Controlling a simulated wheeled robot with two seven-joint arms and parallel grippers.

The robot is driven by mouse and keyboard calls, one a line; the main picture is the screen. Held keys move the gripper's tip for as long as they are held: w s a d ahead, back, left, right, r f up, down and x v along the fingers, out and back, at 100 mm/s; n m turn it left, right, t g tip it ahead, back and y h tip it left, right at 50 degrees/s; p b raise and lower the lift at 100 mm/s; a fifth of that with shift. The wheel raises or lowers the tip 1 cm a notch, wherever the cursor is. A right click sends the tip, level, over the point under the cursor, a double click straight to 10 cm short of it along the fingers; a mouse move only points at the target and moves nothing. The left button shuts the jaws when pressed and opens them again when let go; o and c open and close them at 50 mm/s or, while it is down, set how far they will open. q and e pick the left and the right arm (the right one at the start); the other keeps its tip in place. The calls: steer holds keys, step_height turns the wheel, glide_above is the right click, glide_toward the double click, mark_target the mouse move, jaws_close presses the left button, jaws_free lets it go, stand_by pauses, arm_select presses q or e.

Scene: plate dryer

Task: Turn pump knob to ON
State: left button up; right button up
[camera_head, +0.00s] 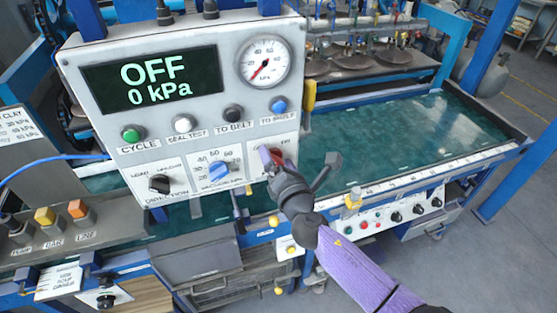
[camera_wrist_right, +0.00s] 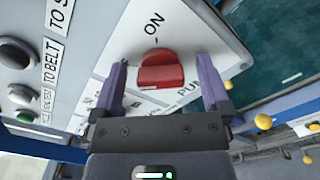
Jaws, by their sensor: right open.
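The red pump knob (camera_wrist_right: 160,72) sits on a white plate labelled ON and PUMP, partly cut off, in the right wrist view. In the head view only a bit of the red knob (camera_head: 277,153) shows behind my gripper. My right gripper (camera_head: 299,159) is at the lower right of the control panel. In the wrist view the right gripper (camera_wrist_right: 162,78) is open, with one purple finger on each side of the knob and a visible gap to each. The panel display (camera_head: 155,82) reads OFF, 0 kPa. My left gripper is not in view.
The panel also has a vacuum knob (camera_head: 219,169), a direction knob (camera_head: 159,184), a gauge (camera_head: 264,63) and a row of push buttons, including a blue one (camera_head: 278,105). A green belt bed (camera_head: 400,130) extends right of the panel. Yellow-knobbed parts (camera_wrist_right: 263,121) lie below.

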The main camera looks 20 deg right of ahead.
steer(key=c, duration=1.3)
steer(key=m+b, duration=0.1)
steer(key=m, duration=0.3)
steer(key=shift+f, duration=0.15)
steer(key=m+b, duration=0.1)
steer(key=m, duration=0.3)
steer(key=shift+m, duration=0.3)
steer(key=m, duration=0.4)
steer(key=shift+f, duration=0.1)
steer(key=m, duration=0.5)
steer(key=shift+f, duration=0.1)
steer(key=shift+m, duration=0.3)
